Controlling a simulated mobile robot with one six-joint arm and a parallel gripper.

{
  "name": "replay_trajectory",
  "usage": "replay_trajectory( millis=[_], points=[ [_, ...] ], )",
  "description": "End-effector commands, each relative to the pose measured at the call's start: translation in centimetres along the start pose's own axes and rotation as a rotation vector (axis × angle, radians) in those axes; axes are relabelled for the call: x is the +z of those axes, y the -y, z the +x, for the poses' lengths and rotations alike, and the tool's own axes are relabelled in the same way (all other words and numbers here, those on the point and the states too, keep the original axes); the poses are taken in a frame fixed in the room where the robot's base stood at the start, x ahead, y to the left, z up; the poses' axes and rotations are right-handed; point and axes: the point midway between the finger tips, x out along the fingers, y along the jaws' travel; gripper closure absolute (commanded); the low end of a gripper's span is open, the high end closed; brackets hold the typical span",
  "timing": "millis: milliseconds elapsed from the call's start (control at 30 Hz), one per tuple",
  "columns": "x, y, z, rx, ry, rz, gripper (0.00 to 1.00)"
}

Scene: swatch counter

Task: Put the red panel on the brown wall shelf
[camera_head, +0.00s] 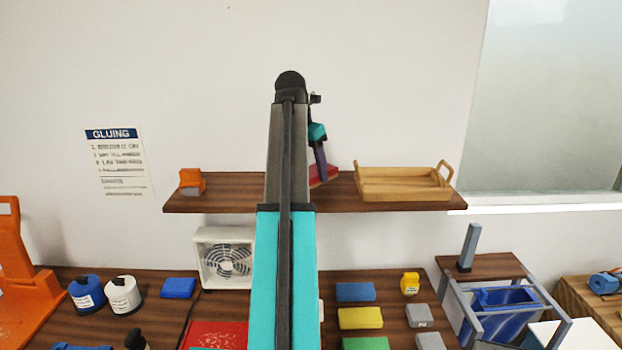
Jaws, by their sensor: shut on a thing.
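The brown wall shelf (230,200) runs across the middle of the camera_head view, fixed to the white wall. My arm reaches up and over it, hiding part of its middle. My gripper (321,177) points down at the shelf, just right of my arm. It is shut on the red panel (330,173), which shows only in part behind the finger. The panel is at the shelf's top, left of the tray. I cannot tell whether it touches the shelf board.
A wooden tray (405,184) fills the shelf's right part; an orange object (192,180) stands at its left end. Below are a white fan (226,258), a red flat item (214,336) and several coloured blocks. Bare shelf lies left of my arm.

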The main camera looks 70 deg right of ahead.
Motion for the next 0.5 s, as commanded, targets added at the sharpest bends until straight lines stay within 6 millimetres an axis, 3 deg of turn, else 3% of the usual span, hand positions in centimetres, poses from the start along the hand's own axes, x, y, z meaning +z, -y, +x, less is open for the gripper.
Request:
replay_trajectory(
  millis=[267,500],
  points=[
    [-0.3,0.0,0.4,-0.001,-0.001,-0.001,0.68],
    [-0.9,0.1,2.3,-0.001,-0.001,-0.001,0.68]
  ],
)
